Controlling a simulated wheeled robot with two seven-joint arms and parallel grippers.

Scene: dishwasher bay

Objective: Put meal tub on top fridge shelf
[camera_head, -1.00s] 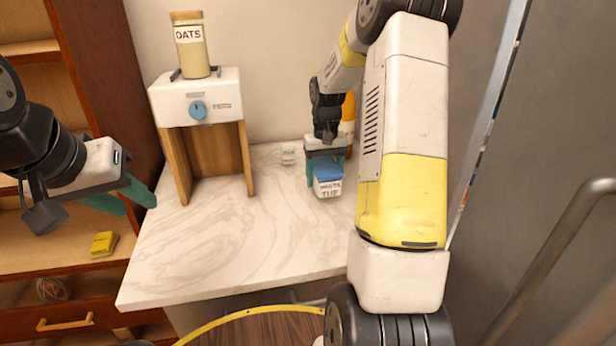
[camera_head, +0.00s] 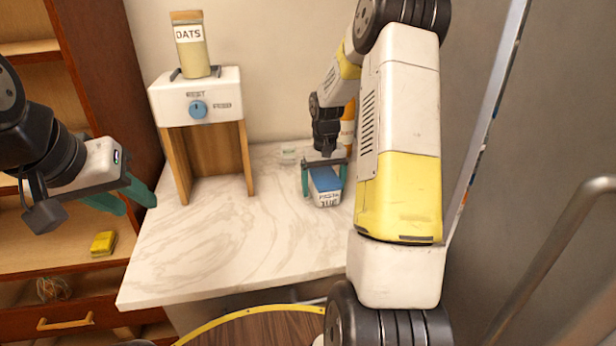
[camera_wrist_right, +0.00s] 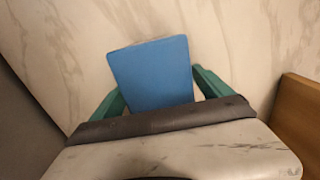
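The meal tub (camera_head: 328,198), white with a blue lid and a printed label, is at the right part of the marble counter. My right gripper (camera_head: 324,180) is over it, with one teal finger on each side. In the right wrist view the blue lid (camera_wrist_right: 152,75) lies between the fingers; a narrow gap shows at its right side, so the gripper looks open around it. My left gripper (camera_head: 138,200) is away at the left, with its teal fingers in side view and its opening unclear. The top fridge shelf is not seen.
A dispenser (camera_head: 215,108) with a blue knob and an oats jar (camera_head: 192,48) on top stands on the counter. An orange-and-white bottle (camera_head: 347,125) is behind my right arm. A grey panel with a handle (camera_head: 560,265) is at right. The counter's front is clear.

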